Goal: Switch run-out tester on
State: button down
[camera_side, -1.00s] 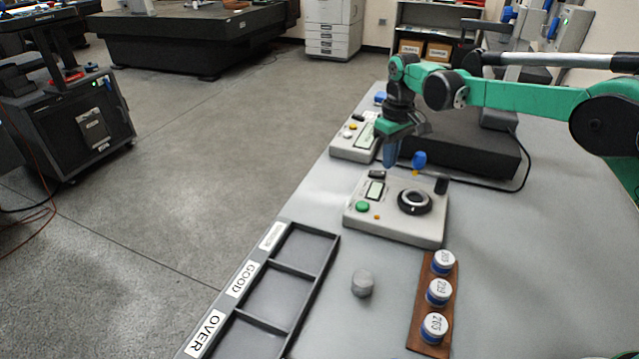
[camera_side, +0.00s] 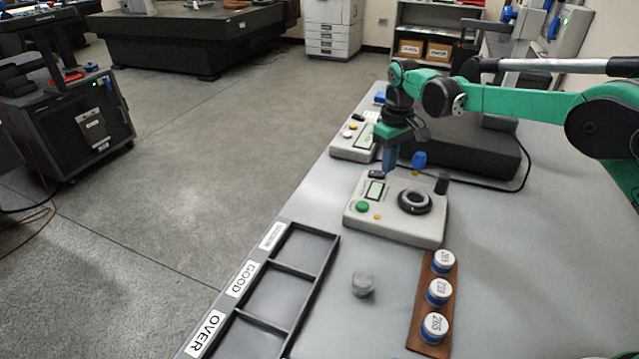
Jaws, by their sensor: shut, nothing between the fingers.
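The run-out tester (camera_side: 405,228) is a light grey box on the table. It has a round black dial or chuck (camera_side: 414,201), a small display (camera_side: 375,190), a green button (camera_side: 362,206) and a small orange button or lamp. A small black switch (camera_side: 376,174) sits at its far left edge; which way it is set is too small to tell. My gripper (camera_side: 389,174) is shut and empty, pointing down with its blue fingertips just right of the switch. I cannot tell whether they touch it or the tester.
A second grey device (camera_side: 354,142) stands behind the tester, and a dark block (camera_side: 465,155) lies behind to the right. In front are a labelled sorting tray (camera_side: 288,309), a grey cylinder (camera_side: 363,284) and a wooden rack (camera_side: 416,325) with three labelled round pieces.

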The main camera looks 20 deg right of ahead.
jog(key=shift+f, duration=0.6)
dwell(0.3)
notch_tip(320, 180, up, 7)
dwell(0.7)
jog(key=s+r+m+t, duration=0.1)
jog(key=s+r+t, duration=0.2)
jog(key=s+r, duration=0.5)
jog(key=s+f+m+t, duration=0.2)
jog(key=s+f+t, duration=0.2)
jog(key=s, duration=0.8)
jog(key=shift+s+f, duration=0.4)
jog(key=shift+f, duration=0.05)
